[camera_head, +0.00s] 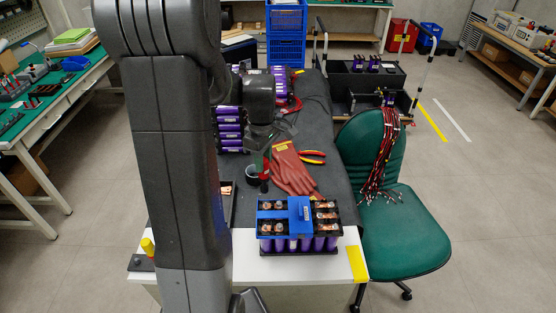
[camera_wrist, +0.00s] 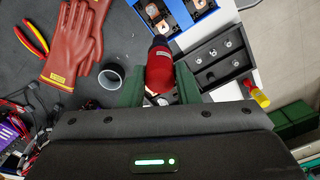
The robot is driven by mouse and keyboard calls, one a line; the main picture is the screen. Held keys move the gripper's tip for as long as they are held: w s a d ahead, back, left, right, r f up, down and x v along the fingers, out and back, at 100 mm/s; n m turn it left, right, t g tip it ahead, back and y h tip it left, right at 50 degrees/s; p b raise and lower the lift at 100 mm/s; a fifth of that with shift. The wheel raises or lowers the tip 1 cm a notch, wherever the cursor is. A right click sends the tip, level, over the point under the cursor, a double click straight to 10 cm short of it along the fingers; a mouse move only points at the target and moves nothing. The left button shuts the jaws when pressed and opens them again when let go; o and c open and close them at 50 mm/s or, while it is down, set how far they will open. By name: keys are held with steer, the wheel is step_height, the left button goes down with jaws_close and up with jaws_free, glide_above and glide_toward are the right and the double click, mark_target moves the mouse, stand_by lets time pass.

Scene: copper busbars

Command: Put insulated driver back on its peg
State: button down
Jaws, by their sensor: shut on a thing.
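My gripper (camera_wrist: 160,86) has its green fingers shut on the red insulated driver (camera_wrist: 160,68), one finger on each side of the handle. The driver's dark end points toward the battery module. In the head view my gripper (camera_head: 266,166) holds the driver (camera_head: 264,184) above the dark mat, left of the red gloves. The battery module (camera_head: 298,222) has a blue frame, copper busbars and purple cells. It also shows at the top of the wrist view (camera_wrist: 203,12). I cannot make out the driver's peg with certainty.
Red gloves (camera_head: 291,168), red-yellow pliers (camera_head: 313,157) and a dark cup (camera_wrist: 111,75) lie on the mat. A dark tray (camera_wrist: 213,57) with round metal pieces and a yellow-handled item (camera_wrist: 258,94) are right in the wrist view. A green chair (camera_head: 402,230) stands beside the table.

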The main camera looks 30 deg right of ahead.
steer(key=w+a+f+b, duration=0.25)
steer(key=w+a, duration=0.25)
steer(key=a, duration=0.6)
steer(key=w+a+f+b, duration=0.2)
steer(key=w+a+f, duration=0.25)
steer(key=a, duration=0.65)
steer(key=s+a+f+b, duration=0.1)
steer(key=a+f+b, duration=0.2)
steer(key=a, duration=0.8)
steer(key=s+a+f+b, duration=0.1)
steer(key=a+f+b, duration=0.3)
steer(key=a, duration=0.7)
steer(key=shift+f, duration=1.25)
steer(key=shift+d+f+b, duration=0.1)
steer(key=shift+f+b, duration=0.6)
steer(key=shift+f, duration=0.4)
steer(key=c, duration=1)
jaws_free()
